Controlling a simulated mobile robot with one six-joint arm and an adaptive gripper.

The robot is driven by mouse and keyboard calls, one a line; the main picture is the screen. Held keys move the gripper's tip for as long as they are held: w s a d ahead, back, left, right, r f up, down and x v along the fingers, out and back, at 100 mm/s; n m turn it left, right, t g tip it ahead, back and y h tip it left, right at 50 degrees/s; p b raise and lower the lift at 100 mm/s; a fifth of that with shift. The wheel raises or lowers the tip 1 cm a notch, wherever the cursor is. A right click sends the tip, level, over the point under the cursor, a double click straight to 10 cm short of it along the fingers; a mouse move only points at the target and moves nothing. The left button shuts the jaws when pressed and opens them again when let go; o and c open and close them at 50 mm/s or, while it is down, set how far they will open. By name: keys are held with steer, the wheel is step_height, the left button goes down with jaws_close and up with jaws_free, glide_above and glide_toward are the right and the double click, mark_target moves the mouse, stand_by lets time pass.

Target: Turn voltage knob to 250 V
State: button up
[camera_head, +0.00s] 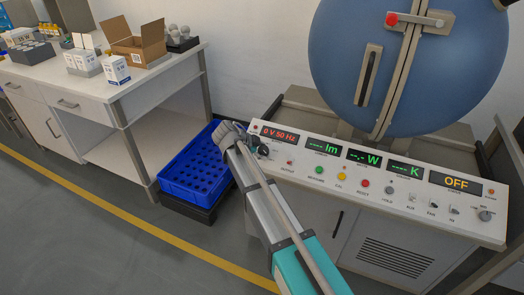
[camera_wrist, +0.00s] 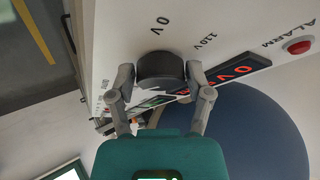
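The voltage knob (camera_wrist: 160,68) is a dark round knob on the white control panel (camera_wrist: 110,35). In the wrist view my gripper (camera_wrist: 160,76) has one finger on each side of it, and both appear to touch its sides. Labels 0 V (camera_wrist: 161,25) and 110 V (camera_wrist: 196,40) are printed by the knob; other labels are partly hidden by the fingers. The knob's pointer is not clear. In the head view my gripper (camera_head: 258,148) is at the panel's left end and mostly hides the knob. The red voltage display (camera_head: 279,134) reads 0 V 50 Hz.
Several buttons, switches and green displays line the panel to the right, with an OFF display (camera_head: 455,183). A large blue sphere (camera_head: 408,60) stands behind. A blue crate (camera_head: 165,182) is on the left, close to my arm. A workbench (camera_head: 100,85) with boxes stands further left.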

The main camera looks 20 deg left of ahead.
steer(key=shift+o, duration=1.3)
steer(key=shift+n+t, duration=0.3)
steer(key=shift+n, duration=0.1)
